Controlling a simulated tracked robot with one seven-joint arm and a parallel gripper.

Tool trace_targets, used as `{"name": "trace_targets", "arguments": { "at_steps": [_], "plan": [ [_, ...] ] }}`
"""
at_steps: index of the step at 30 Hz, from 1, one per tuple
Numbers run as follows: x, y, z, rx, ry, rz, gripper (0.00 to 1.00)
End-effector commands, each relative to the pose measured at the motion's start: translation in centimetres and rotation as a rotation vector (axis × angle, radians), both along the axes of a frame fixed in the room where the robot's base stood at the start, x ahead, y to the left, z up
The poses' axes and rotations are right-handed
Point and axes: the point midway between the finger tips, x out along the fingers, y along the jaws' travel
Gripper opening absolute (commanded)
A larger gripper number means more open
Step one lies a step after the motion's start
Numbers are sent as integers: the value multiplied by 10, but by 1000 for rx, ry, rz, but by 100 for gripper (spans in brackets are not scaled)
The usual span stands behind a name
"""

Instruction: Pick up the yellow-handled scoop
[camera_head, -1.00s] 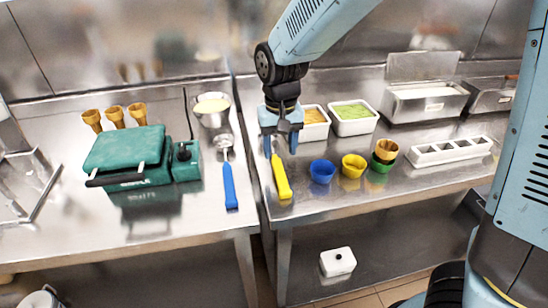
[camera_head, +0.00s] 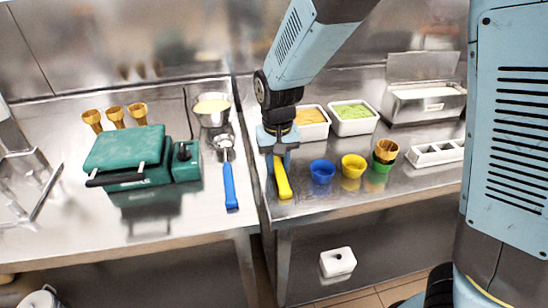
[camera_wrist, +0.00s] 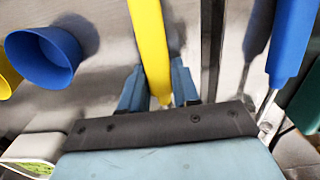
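The yellow-handled scoop (camera_head: 282,180) lies on the right steel counter near its left edge, handle towards the front. Its far end is hidden behind my gripper. My gripper (camera_head: 278,164) points down over the far part of the handle. In the wrist view, the yellow handle (camera_wrist: 149,40) runs between the two blue fingertips (camera_wrist: 157,75), one on each side. The fingers look apart, with narrow gaps beside the handle; I cannot tell whether either touches it.
A blue-handled scoop (camera_head: 230,187) lies on the left counter, across a narrow gap. Blue (camera_head: 322,172) and yellow (camera_head: 353,166) cups stand to the right. White tubs (camera_head: 352,127) stand behind. A green appliance (camera_head: 130,155) is at left.

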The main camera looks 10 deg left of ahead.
Motion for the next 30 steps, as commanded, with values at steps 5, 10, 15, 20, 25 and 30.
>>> {"name": "trace_targets", "arguments": {
  "at_steps": [5,10,15,20,25,30],
  "plan": [
    [0,0,0,0,0,0,13],
    [0,0,0,0,0,0,0],
    [0,0,0,0,0,0,0],
    [0,0,6,2,0,0,0],
    [1,1,29,6,-3,-1,0],
    [-14,-10,53,5,-1,2,0]
  ]
}}
